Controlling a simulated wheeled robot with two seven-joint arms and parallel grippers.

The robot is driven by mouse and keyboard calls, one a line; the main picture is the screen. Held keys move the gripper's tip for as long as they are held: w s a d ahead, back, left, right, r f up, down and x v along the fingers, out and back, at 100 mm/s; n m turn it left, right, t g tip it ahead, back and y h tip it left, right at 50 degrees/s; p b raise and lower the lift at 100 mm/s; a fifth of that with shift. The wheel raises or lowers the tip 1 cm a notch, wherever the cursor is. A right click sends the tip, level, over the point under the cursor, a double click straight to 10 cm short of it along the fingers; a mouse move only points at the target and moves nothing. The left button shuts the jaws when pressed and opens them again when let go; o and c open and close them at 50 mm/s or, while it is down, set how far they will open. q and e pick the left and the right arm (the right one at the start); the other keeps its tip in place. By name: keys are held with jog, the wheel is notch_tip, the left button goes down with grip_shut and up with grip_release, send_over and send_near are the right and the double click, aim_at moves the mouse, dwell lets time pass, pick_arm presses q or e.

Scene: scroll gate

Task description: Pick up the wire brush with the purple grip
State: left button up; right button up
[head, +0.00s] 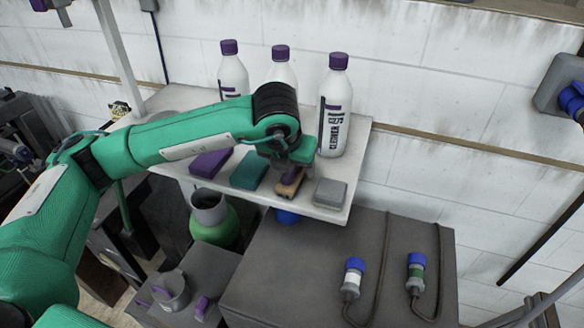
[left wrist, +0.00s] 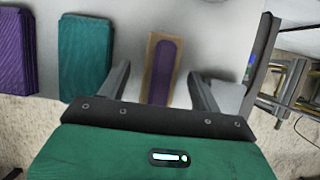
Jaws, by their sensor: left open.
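The wire brush (head: 290,183), with a tan body and a purple grip, lies on the white shelf (head: 325,212) near its front edge. My left gripper (head: 293,170) is over it in the head view and hides part of it. In the left wrist view the brush (left wrist: 162,62) shows its purple grip between the two fingers of my left gripper (left wrist: 159,75). The fingers are apart with a gap on both sides of the brush. I cannot tell how far above the shelf the fingertips are. My right gripper is not in view.
A teal block (head: 249,170) and a purple block (head: 210,163) lie left of the brush. A grey block (head: 330,192) lies close on its right. White bottles with purple caps (head: 334,105) stand behind. A grey cabinet (head: 300,262) stands below right.

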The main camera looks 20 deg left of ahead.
pick_arm(q)
jog(key=shift+f, duration=0.2)
jog(key=c, duration=1)
jog(key=shift+c, duration=0.7)
jog(key=shift+r, duration=0.1)
jog(key=shift+w+r+b, duration=0.1)
jog(key=shift+r+b, duration=0.25)
jog(key=shift+r, duration=0.1)
notch_tip(320, 180, up, 19)
jog(key=b, duration=0.6)
